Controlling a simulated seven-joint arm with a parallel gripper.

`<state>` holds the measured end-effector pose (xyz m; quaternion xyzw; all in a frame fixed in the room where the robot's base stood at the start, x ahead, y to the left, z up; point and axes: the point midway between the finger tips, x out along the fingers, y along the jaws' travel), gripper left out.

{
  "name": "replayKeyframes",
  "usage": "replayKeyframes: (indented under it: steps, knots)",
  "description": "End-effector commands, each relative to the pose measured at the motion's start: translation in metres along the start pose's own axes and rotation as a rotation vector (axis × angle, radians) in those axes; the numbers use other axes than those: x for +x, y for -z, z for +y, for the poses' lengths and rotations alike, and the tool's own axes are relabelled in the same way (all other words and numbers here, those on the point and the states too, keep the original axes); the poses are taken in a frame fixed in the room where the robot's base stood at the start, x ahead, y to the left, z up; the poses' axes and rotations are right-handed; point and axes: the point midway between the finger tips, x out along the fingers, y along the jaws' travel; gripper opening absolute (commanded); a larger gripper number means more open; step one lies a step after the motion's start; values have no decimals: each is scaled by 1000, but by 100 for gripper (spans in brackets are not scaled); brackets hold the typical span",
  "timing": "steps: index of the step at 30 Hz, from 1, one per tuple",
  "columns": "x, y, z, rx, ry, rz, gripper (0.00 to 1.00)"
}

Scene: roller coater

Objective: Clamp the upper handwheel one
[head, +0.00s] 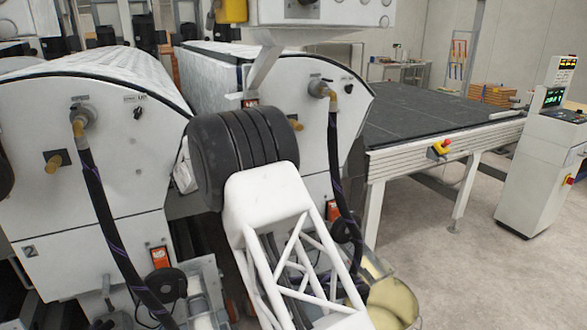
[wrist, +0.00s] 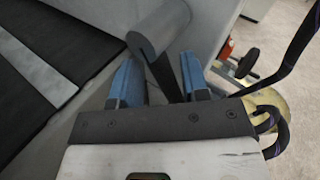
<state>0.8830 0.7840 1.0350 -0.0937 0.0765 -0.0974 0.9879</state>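My gripper (wrist: 158,66) shows in the wrist view with two blue fingers spread apart, so it is open. A grey cylinder (wrist: 165,24) with a dark piece below it lies at and beyond the gap between the fingertips; I cannot tell whether it is part of the upper handwheel or whether a finger touches it. In the head view my arm covers the gripper and most of the area under a red indicator (head: 250,102) on the machine. A black lower handwheel (head: 344,230) sits under an orange indicator at right; one also shows in the wrist view (wrist: 248,62).
Another black handwheel (head: 166,285) is on the left machine panel (head: 50,150). Dark hoses (head: 100,210) hang down the panels, one close to my arm. A dark-topped conveyor table (head: 430,115) and a control console (head: 540,165) stand right, with open floor in front.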

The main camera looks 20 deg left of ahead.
Motion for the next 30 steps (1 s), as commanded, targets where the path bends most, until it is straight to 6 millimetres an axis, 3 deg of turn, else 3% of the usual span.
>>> replayKeyframes:
  steps: [17,30]
  knots:
    - [5,0,9,198,-1,-132,41]
    - [-38,4,10,202,-2,-135,41]
